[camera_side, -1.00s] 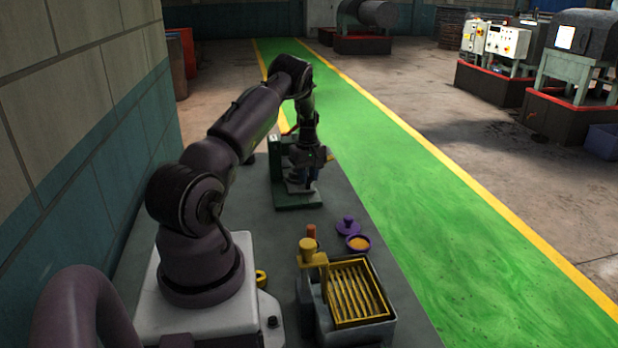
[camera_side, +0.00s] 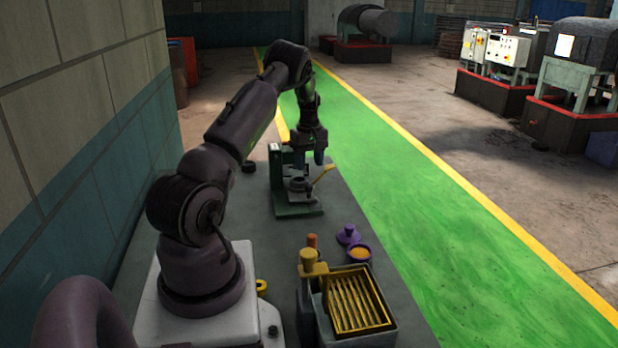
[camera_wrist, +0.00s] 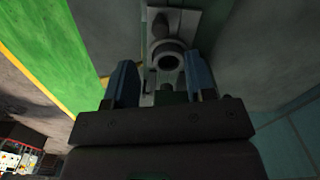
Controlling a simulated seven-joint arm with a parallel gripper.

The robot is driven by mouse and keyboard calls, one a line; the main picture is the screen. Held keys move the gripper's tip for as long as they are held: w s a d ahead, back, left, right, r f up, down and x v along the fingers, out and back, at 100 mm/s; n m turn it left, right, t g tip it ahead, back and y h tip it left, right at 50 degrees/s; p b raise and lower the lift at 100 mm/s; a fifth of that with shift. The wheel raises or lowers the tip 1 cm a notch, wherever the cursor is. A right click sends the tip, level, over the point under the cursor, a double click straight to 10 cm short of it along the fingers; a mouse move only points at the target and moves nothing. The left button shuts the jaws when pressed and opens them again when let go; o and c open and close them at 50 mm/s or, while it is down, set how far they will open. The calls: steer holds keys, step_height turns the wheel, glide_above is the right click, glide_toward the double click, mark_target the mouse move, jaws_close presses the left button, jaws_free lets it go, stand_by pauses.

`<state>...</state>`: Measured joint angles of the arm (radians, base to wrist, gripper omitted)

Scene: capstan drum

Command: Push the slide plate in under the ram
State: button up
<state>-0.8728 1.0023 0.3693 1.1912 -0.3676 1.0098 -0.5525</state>
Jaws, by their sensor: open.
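A small green press (camera_side: 300,209) stands at the far end of the grey bench. A light grey plate, which looks like the slide plate (camera_side: 289,187), lies low on it and carries a round grey cup. In the wrist view the plate (camera_wrist: 186,24) and the cup's dark opening lie between and beyond my fingers. My gripper (camera_side: 310,159) is open and empty above the plate, with its blue fingers pointing down; it also shows in the wrist view (camera_wrist: 161,80). The ram cannot be made out clearly; my gripper and the press's upright cover that area.
Nearer are a purple lid (camera_side: 348,235), a purple bowl (camera_side: 358,254) with orange contents and a grey box with a yellow slatted tray (camera_side: 357,303). The bench between them and the press is clear.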

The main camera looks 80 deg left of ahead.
step_height(320, 180, up, 6)
steer(key=shift+f, duration=0.2)
